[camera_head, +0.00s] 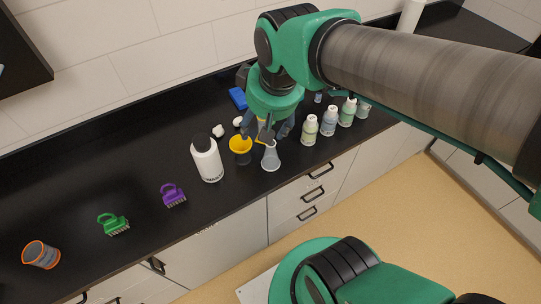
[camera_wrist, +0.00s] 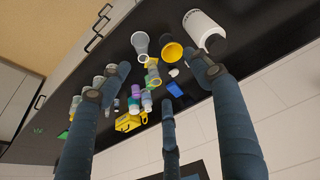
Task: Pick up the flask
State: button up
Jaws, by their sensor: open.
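The flask (camera_head: 271,158) is a pale, translucent conical vessel standing upright on the black counter near its front edge. It also shows in the wrist view (camera_wrist: 141,43), at the upper middle. My gripper (camera_head: 266,133) is above and behind it in the head view, its fingers partly overlapping the flask's top. In the wrist view my gripper (camera_wrist: 163,82) has its fingers spread wide with nothing between them. The flask lies beyond the fingertips there. I cannot tell the exact gap between them.
A yellow cup (camera_head: 240,149) stands close left of the flask, and a white bottle (camera_head: 207,160) left of that. Several capped bottles (camera_head: 310,130) stand to the right. Purple (camera_head: 173,195) and green (camera_head: 113,224) brushes and an orange-rimmed cup (camera_head: 41,255) lie farther left.

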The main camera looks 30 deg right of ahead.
jog(key=w+d+f+n+g+p, duration=0.1)
jog(key=w+d+f+g, duration=0.1)
jog(key=w+d+f, duration=0.35)
jog(key=n+g+p, duration=0.1)
jog(key=g, duration=0.1)
send_near(271, 153)
jog(key=w+r, duration=0.2)
jog(key=shift+s+d+f, duration=0.1)
jog(key=shift+d+f, duration=0.25)
jog(key=shift+d, duration=0.1)
notch_tip(271, 153, down, 9)
jog(key=shift+r+b, duration=0.2)
jog(key=shift+b, duration=0.2)
jog(key=shift+s+f+b, duration=0.15)
jog(key=shift+f+b, duration=0.35)
jog(key=shift+f, duration=2.1)
